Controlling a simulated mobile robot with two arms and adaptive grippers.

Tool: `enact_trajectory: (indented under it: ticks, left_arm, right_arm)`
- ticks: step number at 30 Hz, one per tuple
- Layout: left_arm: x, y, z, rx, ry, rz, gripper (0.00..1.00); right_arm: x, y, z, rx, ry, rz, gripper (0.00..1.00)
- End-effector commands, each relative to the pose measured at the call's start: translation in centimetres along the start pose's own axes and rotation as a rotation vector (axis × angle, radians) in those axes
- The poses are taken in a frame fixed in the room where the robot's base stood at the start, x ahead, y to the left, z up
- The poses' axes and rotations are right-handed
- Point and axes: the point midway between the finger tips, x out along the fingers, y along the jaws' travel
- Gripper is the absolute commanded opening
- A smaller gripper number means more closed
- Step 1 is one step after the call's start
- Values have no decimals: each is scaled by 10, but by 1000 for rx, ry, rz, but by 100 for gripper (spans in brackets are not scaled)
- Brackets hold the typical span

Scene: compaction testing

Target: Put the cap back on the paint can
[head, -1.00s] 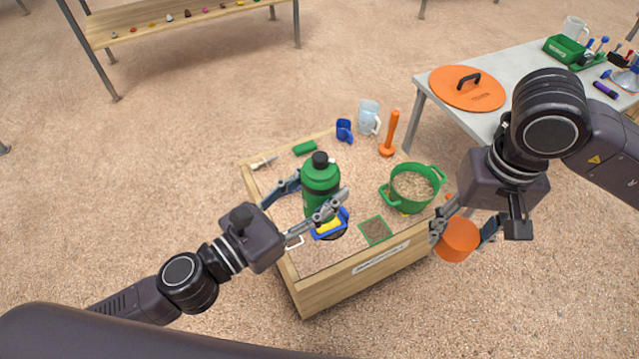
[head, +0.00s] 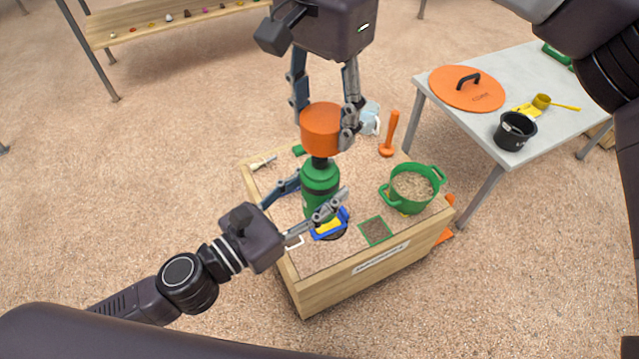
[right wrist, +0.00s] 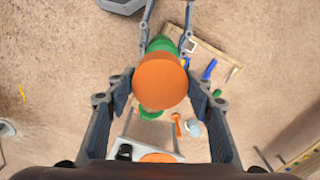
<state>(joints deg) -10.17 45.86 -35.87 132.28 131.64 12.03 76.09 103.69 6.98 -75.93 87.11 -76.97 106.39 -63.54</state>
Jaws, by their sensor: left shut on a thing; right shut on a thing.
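The paint can (head: 319,184) is a green can with a black top (head: 320,161). It stands upright at the sandbox, and my left gripper (head: 311,200) is shut around its body. My right gripper (head: 325,122) is shut on the orange cap (head: 321,134) and holds it over the can. The cap's lower edge sits around the black top in the picture; any gap between them is hard to judge. In the right wrist view the cap (right wrist: 160,82) lies between the fingers and hides part of the green can (right wrist: 161,46).
Near the can are a blue-and-yellow tool (head: 329,226) and a green pot (head: 412,188) in the wooden sandbox (head: 355,279). An orange tamper (head: 390,134) stands behind. The grey table (head: 543,75) holds an orange lid (head: 467,88) and a black pot (head: 514,131).

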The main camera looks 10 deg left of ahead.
Motion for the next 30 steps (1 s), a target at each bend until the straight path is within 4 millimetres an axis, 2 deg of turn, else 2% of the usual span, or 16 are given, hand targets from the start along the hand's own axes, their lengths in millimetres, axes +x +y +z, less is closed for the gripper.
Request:
enact_trajectory:
  ticks: [16, 30]
  left_arm:
    - [0, 0, 1, 1, -3, -1, 0]
    - [0, 0, 2, 1, -3, -1, 0]
  right_arm:
    - [0, -3, 5, 15, -3, -2, 35]
    - [36, -3, 4, 14, -3, -2, 35]
